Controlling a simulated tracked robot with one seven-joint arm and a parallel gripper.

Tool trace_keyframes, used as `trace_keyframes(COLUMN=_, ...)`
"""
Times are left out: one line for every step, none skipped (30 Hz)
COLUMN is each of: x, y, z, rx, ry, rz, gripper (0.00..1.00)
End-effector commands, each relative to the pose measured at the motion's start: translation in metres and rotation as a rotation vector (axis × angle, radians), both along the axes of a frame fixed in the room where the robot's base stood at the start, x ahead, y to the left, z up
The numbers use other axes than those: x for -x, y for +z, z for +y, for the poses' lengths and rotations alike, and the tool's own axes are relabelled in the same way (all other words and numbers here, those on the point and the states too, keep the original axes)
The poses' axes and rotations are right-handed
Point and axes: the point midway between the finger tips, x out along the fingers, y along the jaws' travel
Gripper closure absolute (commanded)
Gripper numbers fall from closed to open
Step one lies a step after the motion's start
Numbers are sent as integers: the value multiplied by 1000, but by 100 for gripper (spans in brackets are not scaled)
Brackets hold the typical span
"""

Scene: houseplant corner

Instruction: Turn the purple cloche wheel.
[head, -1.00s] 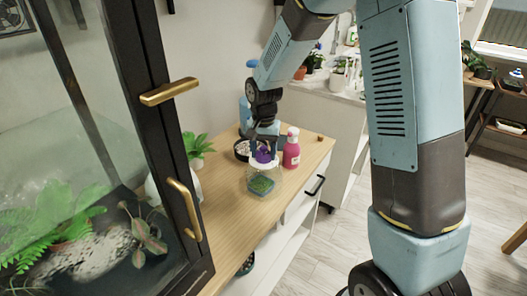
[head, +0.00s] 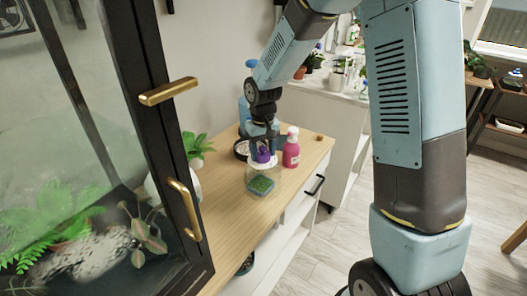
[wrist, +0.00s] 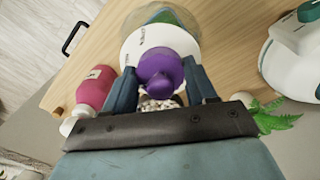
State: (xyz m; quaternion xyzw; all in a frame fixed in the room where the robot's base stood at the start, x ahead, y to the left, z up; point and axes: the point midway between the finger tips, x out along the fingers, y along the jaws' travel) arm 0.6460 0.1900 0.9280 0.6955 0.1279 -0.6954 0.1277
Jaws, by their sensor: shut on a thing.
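The purple cloche wheel (head: 263,156) sits on the white cap of a clear cloche, which stands on the wooden cabinet top. In the wrist view, the wheel (wrist: 160,72) lies between my two fingers, over the white cap (wrist: 142,42) with small dark lettering. My gripper (wrist: 162,85) is shut on the wheel, one blue finger at each side. The cloche's clear body (head: 260,181) has a green mossy patch in its base. In the head view, my gripper (head: 263,148) comes down on the wheel from above and hides part of it.
A pink bottle (head: 291,150) stands close to the right of the cloche. A dark bowl of white pebbles (head: 242,150) and a fern (head: 198,146) are to the left. A glass case with brass handles (head: 168,92) fills the left foreground. The cabinet's front top (head: 222,215) is clear.

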Motion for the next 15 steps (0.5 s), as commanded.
trace_keyframes(x=0, y=-1, z=0, rx=0, ry=32, rz=1, gripper=74)
trace_keyframes(x=0, y=-1, z=-1, rx=0, ry=54, rz=1, gripper=74)
trace_keyframes(x=0, y=-1, z=-1, rx=0, ry=80, rz=1, gripper=74)
trace_keyframes(x=0, y=-1, z=-1, rx=0, ry=98, rz=1, gripper=74)
trace_keyframes(x=0, y=-1, z=-1, rx=0, ry=117, rz=1, gripper=74)
trace_keyframes(x=0, y=-1, z=0, rx=0, ry=138, rz=1, gripper=74)
trace_keyframes(x=0, y=-1, z=0, rx=-1, ry=154, rz=1, gripper=74)
trace_keyframes(x=0, y=-1, z=0, rx=-1, ry=167, rz=1, gripper=74)
trace_keyframes(x=0, y=-1, z=0, rx=-1, ry=185, rz=1, gripper=74)
trace_keyframes(x=0, y=-1, z=0, rx=-1, ry=195, rz=1, gripper=74)
trace_keyframes(x=0, y=-1, z=0, rx=-1, ry=205, rz=1, gripper=74)
trace_keyframes(x=0, y=-1, z=-1, rx=-1, ry=218, rz=1, gripper=74)
trace_keyframes(x=0, y=-1, z=-1, rx=-1, ry=225, rz=1, gripper=74)
trace_keyframes(x=0, y=-1, z=-1, rx=-1, ry=232, rz=1, gripper=74)
trace_keyframes(x=0, y=-1, z=-1, rx=-1, ry=239, rz=1, gripper=74)
